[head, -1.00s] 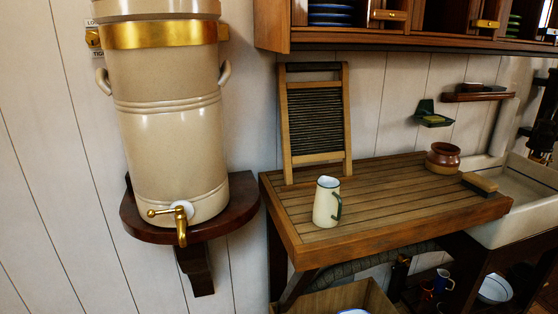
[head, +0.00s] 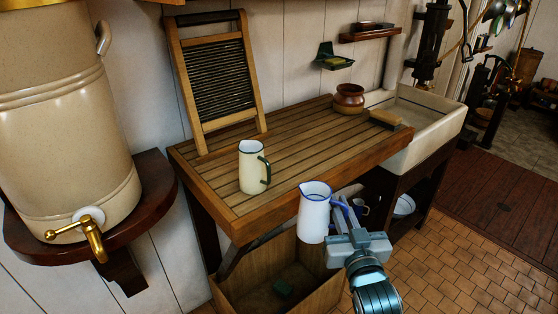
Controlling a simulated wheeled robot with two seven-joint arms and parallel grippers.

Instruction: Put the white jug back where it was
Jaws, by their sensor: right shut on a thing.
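A white jug (head: 313,214) with a blue rim and blue handle is upright in the head view, in front of the wooden draining board's (head: 225,209) front edge. My right gripper (head: 346,222) is shut on its handle at the jug's right side. The jug's body covers part of the board's edge and the crate below. A cream jug (head: 252,168) with a dark green handle stands upright on the board near its front left. My left gripper is out of view.
A washboard (head: 217,85) leans on the wall behind the board. A brown pot (head: 348,98) and a brush (head: 385,118) are at the board's far end, beside the sink (head: 427,112). A wooden crate (head: 240,289) sits below. The board's middle is clear.

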